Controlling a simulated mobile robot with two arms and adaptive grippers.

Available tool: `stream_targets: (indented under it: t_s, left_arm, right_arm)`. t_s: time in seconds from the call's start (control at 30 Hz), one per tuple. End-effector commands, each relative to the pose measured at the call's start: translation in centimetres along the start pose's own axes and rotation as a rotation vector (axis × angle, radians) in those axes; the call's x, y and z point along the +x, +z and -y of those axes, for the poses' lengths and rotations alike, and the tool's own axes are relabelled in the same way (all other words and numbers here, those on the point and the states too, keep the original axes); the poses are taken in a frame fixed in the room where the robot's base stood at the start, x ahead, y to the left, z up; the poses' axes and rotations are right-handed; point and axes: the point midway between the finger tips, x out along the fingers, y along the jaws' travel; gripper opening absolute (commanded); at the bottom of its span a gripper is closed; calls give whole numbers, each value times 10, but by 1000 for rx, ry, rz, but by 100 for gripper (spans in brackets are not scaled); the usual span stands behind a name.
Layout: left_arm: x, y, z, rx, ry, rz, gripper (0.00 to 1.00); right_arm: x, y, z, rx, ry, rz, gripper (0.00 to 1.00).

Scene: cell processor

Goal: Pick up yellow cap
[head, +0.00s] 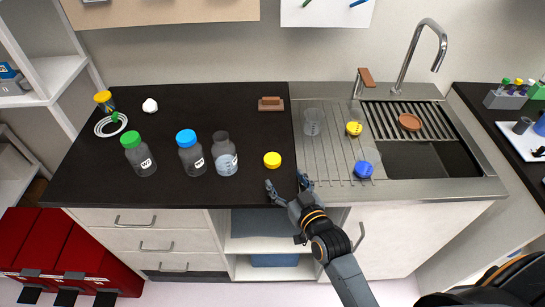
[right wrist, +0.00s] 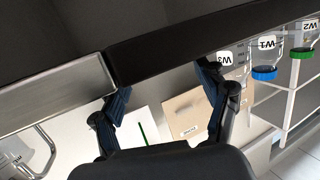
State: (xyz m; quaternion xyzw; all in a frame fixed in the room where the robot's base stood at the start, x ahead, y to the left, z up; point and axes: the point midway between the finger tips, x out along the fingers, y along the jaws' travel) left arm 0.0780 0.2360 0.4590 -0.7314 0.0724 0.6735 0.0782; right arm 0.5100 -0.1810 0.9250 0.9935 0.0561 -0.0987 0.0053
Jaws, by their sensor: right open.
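A yellow cap (head: 272,159) lies on the black counter (head: 225,100), just left of the metal sink unit, in the head view. An uncapped clear bottle (head: 225,155) stands to its left; its W3 label shows in the right wrist view (right wrist: 226,58). My right gripper (head: 286,180) is open and empty at the counter's front edge, just in front of the cap and slightly right of it. Its spread fingers also show in the right wrist view (right wrist: 165,84), where I cannot see the cap. Another yellow item (head: 354,128) is on the drainboard. My left gripper is not in view.
Bottles with blue (head: 186,138) and green (head: 132,139) caps stand further left. A blue-capped item (head: 363,169) and a clear container (head: 312,121) are on the drainboard. A brown block (head: 270,103) lies behind the yellow cap. The counter between them is clear.

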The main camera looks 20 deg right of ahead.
Motion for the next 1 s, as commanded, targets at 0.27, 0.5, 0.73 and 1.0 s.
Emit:
stream_targets:
  t_s: [0.27, 0.5, 0.73, 1.0]
  left_arm:
    - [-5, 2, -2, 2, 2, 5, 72]
    - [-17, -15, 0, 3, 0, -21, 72]
    - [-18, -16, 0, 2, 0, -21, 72]
    - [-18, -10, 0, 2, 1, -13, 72]
  right_arm:
    - [24, -2, 0, 1, 0, 0, 74]
    - [59, -10, -3, 1, 0, 0, 74]
    - [72, -7, -3, 1, 0, 2, 74]
    - [72, -7, -3, 0, 0, 1, 52]
